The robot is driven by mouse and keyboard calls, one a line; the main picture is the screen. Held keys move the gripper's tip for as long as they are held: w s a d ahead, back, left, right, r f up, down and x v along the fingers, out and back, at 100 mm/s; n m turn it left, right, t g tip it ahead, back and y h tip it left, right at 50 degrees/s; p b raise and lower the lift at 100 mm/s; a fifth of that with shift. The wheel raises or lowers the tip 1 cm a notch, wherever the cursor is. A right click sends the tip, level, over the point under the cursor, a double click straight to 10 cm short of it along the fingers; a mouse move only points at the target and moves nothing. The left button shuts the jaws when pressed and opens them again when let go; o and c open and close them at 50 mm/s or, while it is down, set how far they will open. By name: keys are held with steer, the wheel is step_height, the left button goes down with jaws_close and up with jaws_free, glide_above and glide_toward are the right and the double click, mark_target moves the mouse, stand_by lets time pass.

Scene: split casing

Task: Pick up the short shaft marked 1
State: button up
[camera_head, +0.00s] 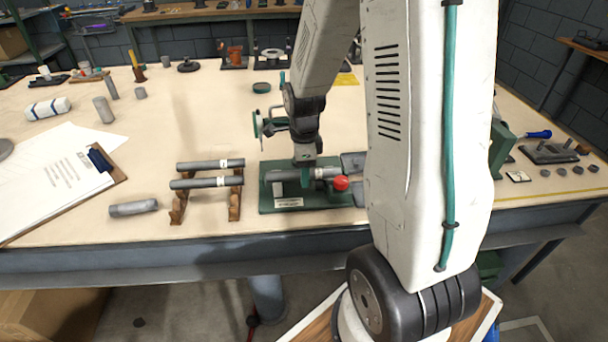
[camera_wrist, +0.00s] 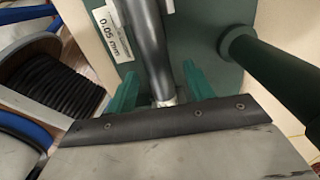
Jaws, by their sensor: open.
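My gripper (camera_head: 305,178) is low over a green fixture (camera_head: 284,206) on the workbench. A grey shaft (camera_head: 326,172) with a white band lies in the fixture; any number on it is not readable. In the wrist view, the open green fingers (camera_wrist: 158,82) stand on either side of a dark grey shaft (camera_wrist: 150,40). I cannot tell whether they touch it. Two more grey shafts with white labels, an upper one (camera_head: 200,165) and a lower one (camera_head: 193,184), lie on a wooden rack to the left. Their marks are too small to read surely.
A red knob (camera_head: 341,183) sits at the fixture's right. A loose grey cylinder (camera_head: 133,208) lies left of the rack, near a clipboard (camera_head: 110,166). A dark green cylinder (camera_wrist: 270,75) is close on the right in the wrist view.

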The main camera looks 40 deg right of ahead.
steer(key=shift+c, duration=0.3)
jaws_close()
steer(key=shift+r, duration=0.1)
